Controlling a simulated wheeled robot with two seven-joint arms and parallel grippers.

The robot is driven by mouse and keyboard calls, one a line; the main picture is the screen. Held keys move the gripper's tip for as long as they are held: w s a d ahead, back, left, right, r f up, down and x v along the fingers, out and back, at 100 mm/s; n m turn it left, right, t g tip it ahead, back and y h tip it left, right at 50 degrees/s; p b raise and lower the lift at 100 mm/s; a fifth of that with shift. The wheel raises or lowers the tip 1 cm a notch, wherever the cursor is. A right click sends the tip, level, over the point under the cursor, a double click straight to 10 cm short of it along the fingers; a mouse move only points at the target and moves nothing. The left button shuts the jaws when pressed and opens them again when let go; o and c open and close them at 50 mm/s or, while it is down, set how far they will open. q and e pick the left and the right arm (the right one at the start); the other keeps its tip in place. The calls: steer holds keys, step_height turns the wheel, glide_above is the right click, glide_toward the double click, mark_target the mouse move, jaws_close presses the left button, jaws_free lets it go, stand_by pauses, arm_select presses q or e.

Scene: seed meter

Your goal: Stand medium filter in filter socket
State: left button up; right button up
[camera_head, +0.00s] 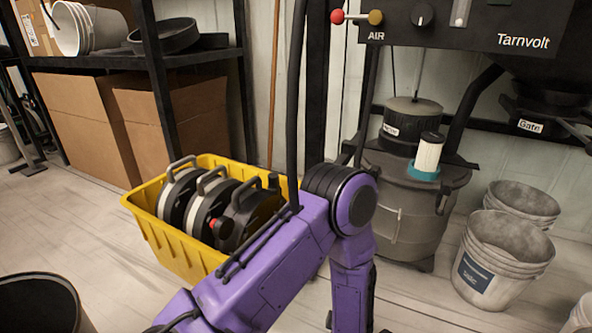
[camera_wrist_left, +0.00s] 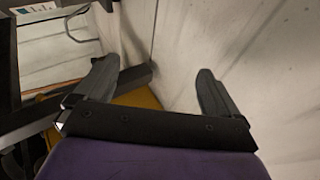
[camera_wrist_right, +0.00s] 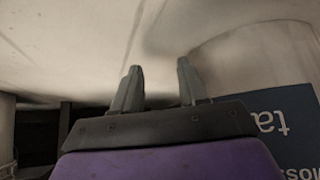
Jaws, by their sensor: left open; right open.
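In the head view a white filter (camera_head: 429,153) with a dark cap stands upright in a teal filter socket (camera_head: 423,173). The socket is on the front of the grey drum under the machine. I cannot tell from here how deeply the filter is seated, or whether it is the medium one. My left gripper (camera_wrist_left: 155,85) is open and empty, with the pale wall beyond it. My right gripper (camera_wrist_right: 160,82) is open and empty, close to a bucket with a blue label. Neither gripper shows in the head view.
A yellow crate (camera_head: 180,247) holds several dark discs with handles. Grey buckets (camera_head: 500,252) stand right of the grey drum (camera_head: 405,215). A black tub (camera_head: 42,290) is at lower left. A shelf with cardboard boxes (camera_head: 85,115) is behind. My purple arm crosses the middle.

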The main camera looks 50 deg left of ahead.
arm_select(q)
steer(key=s+f+m, duration=0.1)
steer(key=s+m, duration=0.1)
steer(key=s+f+m+h, duration=0.1)
steer(key=s+m, duration=0.1)
steer(key=m, duration=0.1)
steer(key=s+m, duration=0.2)
steer(key=m, duration=0.1)
steer(key=shift+s+a+f+h, duration=0.1)
steer(key=shift+a+f+h, duration=0.1)
steer(key=shift+f+h, duration=0.2)
steer(key=s+m, duration=0.3)
steer(key=s+f+m+g+h, duration=0.1)
steer(key=s+m, duration=0.2)
steer(key=m, duration=0.1)
steer(key=s+m+h, duration=0.1)
steer(key=s+m, duration=0.2)
steer(key=shift+s+a+f+g, duration=0.1)
steer(key=shift+a+f+g, duration=0.2)
steer(key=shift+f+g, duration=0.1)
